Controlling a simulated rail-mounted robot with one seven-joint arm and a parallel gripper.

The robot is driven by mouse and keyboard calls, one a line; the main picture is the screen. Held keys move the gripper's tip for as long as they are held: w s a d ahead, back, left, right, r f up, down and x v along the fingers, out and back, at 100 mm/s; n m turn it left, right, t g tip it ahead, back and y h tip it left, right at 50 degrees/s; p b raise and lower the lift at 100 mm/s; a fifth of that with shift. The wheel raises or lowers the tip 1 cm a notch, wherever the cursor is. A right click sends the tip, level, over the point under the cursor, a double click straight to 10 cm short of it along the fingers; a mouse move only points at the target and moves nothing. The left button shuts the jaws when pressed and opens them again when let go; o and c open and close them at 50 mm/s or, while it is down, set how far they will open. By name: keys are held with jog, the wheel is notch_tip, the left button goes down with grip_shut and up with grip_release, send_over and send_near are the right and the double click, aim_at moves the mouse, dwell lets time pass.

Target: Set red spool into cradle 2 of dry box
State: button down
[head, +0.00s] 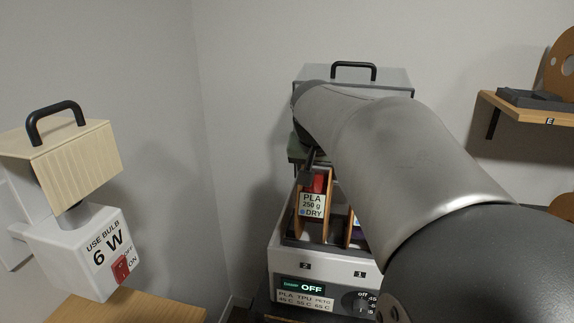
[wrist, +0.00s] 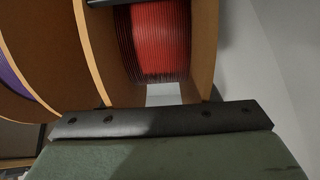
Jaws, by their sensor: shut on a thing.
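The red spool (head: 318,183), with wooden flanges and a white "PLA 250 g DRY" label, stands upright in the left bay of the dry box (head: 330,262), above the number 2. Whether it rests fully on cradle 2 is hidden. My gripper (head: 312,158) is shut on the red spool from above and behind; the arm hides most of it. In the wrist view the red winding (wrist: 160,40) shows between two flanges, beyond a dark bar and a green block close to the camera.
A purple spool (wrist: 12,85) sits beside it on the cradle 1 side. The raised lid (head: 400,78) with a black handle stands behind the box. A "6 W" bulb unit (head: 75,250) is at left. A wooden shelf (head: 530,108) is at right.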

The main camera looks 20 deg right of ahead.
jog(key=shift+f+b, duration=0.35)
jog(key=shift+b, duration=0.05)
jog(key=c, duration=0.5)
grip_release()
jog(key=shift+r, duration=0.15)
jog(key=shift+r+p, duration=0.35)
jog(key=shift+p, duration=0.15)
jog(key=b+v, duration=0.1)
jog(key=v, duration=1.1)
jog(key=shift+f, duration=0.1)
